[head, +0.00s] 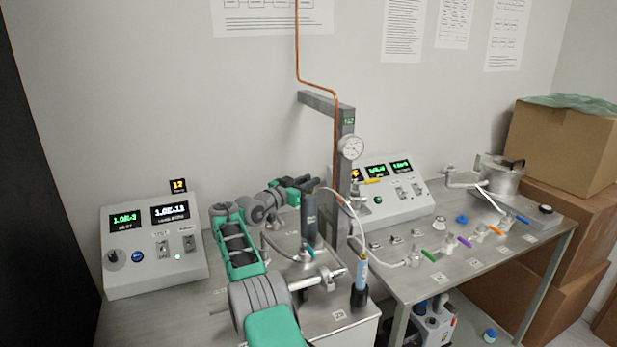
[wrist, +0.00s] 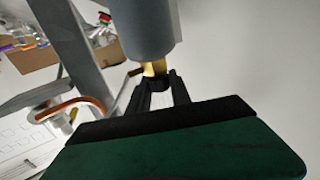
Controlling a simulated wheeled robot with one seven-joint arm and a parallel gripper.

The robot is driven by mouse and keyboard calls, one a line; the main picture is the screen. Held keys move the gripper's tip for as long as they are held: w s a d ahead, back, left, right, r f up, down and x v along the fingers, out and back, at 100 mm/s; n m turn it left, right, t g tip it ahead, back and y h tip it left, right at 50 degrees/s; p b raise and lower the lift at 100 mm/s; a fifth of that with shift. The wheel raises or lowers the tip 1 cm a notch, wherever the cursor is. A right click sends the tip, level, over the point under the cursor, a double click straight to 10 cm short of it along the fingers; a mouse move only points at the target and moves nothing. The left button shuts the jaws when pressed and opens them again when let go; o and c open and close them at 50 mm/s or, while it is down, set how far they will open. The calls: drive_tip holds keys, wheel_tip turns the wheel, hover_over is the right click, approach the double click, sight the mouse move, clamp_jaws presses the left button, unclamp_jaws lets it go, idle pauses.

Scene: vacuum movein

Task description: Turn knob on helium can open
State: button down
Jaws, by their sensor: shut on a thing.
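The helium can, a dark grey upright cylinder (head: 310,222), stands on the metal bench unit, with its top near my gripper (head: 306,184). In the wrist view the can's grey body (wrist: 146,28) shows at the top of the picture. A brass knob or neck piece (wrist: 154,68) sticks out of its end. My gripper's black fingers (wrist: 160,84) are shut on this brass piece. A pale hose runs from the can's top to a blue handheld wand (head: 361,272) in a black holder. How far the knob is turned cannot be told.
A control box with displays (head: 155,245) stands at the left. A metal post (head: 344,150) with a gauge (head: 351,148) and copper pipe rises just right of the can. Coloured-handled valves (head: 465,241) sit on the right table. Cardboard boxes (head: 560,150) are stacked at the far right.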

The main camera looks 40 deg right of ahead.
idle(0.5)
drive_tip(key=c, duration=1.4)
unclamp_jaws()
drive_tip(key=shift+d, duration=0.15)
drive_tip(key=shift+o, duration=1.2)
drive_tip(key=shift+a, duration=0.6)
drive_tip(key=s+a+b, duration=0.1)
drive_tip(key=a+b, duration=0.1)
drive_tip(key=a, duration=0.4)
drive_tip(key=shift+s+a+b, duration=0.15)
drive_tip(key=shift+a+b, duration=0.15)
drive_tip(key=shift+a, duration=0.05)
